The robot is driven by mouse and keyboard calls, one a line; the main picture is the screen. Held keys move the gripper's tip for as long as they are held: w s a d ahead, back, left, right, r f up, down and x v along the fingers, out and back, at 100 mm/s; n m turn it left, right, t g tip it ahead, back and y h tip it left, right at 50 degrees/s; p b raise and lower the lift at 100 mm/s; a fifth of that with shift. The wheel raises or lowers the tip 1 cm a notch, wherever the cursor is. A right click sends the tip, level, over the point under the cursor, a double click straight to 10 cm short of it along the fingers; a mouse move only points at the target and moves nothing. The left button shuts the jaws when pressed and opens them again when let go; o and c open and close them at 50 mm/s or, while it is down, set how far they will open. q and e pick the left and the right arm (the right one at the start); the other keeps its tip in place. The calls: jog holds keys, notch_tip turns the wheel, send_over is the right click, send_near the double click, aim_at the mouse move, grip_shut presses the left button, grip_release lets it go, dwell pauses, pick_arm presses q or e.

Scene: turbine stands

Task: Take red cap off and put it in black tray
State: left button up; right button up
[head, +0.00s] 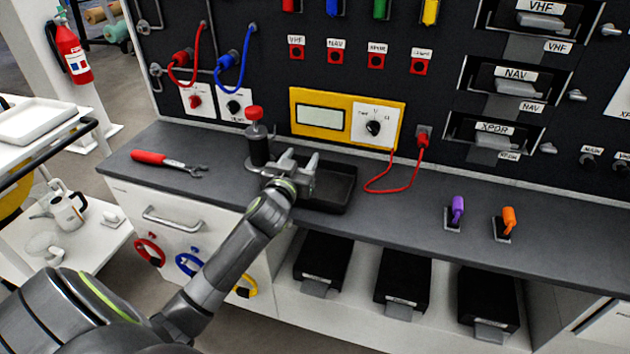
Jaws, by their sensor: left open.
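The red cap (253,113) sits on top of an upright dark cylinder (259,148) that stands on the grey worktop. The black tray (339,184) lies on the worktop just right of the cylinder. It looks empty where I see it; my left gripper hides its left part. My left gripper (301,161) is open, with its fingers pointing up and away, over the tray's left side. It is right of the cylinder and lower in the picture than the cap, and nothing shows between its fingers. My right gripper is not in view.
A red-handled wrench (168,160) lies left of the cylinder. A yellow meter (346,118) is mounted behind the tray, and its red cable (378,190) droops onto the worktop. Purple (457,208) and orange (508,219) pieces stand at the right.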

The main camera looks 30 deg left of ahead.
pick_arm(q)
jog(key=v, duration=1.7)
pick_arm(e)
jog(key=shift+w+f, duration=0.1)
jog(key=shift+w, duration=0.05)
pick_arm(q)
jog(key=shift+s+d, duration=0.1)
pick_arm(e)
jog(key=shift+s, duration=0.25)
